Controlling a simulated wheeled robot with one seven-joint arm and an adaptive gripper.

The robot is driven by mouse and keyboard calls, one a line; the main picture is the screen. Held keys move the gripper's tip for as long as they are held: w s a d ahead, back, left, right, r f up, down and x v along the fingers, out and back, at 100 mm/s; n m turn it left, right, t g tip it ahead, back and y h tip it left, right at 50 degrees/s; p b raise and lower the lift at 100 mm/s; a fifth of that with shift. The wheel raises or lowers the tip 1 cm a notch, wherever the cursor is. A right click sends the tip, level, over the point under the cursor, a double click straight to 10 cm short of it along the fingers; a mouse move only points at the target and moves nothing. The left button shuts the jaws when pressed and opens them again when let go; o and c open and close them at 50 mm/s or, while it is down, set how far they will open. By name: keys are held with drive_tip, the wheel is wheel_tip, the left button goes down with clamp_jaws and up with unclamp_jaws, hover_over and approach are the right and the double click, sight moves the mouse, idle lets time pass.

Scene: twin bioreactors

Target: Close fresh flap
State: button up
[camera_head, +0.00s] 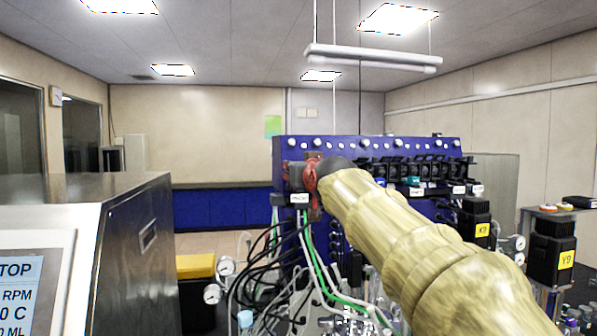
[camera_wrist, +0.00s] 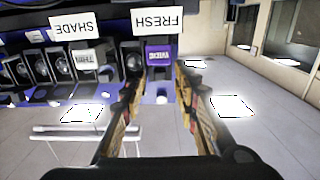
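The FRESH label (camera_wrist: 157,22) shows upside down at the top of the wrist view. Next to it are a purple-fronted unit (camera_wrist: 159,54) with a small label and a dark pump head (camera_wrist: 131,57). Which part is the fresh flap, and whether it is open, I cannot tell clearly. My gripper (camera_wrist: 164,76) is open and empty, its two fingers apart and pointing at the purple-fronted unit. In the head view, my gripper (camera_head: 312,178) is at the left end of the blue panel (camera_head: 340,148), and my arm hides part of the panel.
Green and black tubes (camera_head: 312,250) hang below the panel. A steel cabinet (camera_head: 135,255) stands at left, and a yellow-topped box (camera_head: 196,266) stands below the panel's left.

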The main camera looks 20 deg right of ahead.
drive_tip(key=s+a, duration=0.2)
drive_tip(key=s, duration=0.9)
drive_tip(key=shift+s+a+r, duration=0.15)
drive_tip(key=shift+s+a, duration=0.1)
drive_tip(key=shift+s, duration=0.15)
drive_tip(key=s+a+f+g+y, duration=0.1)
drive_tip(key=s+f+g, duration=0.2)
drive_tip(key=f, duration=0.9)
drive_tip(key=s+a+f+g, duration=0.1)
drive_tip(key=s+f+g, duration=0.15)
drive_tip(key=f, duration=0.85)
drive_tip(key=s+a+f+n+g+y, duration=0.1)
drive_tip(key=s+a+f+g, duration=0.2)
drive_tip(key=s+f, duration=0.8)
drive_tip(key=s+a+f+n+g+y, duration=0.1)
drive_tip(key=s+a+f+g, duration=0.2)
drive_tip(key=s+f, duration=0.9)
drive_tip(key=a+f, duration=0.1)
drive_tip(key=a, duration=0.2)
drive_tip(key=shift+s+a+f, duration=0.15)
drive_tip(key=shift+a+f, duration=0.1)
drive_tip(key=shift+a, duration=0.1)
drive_tip(key=shift+c, duration=0.2)
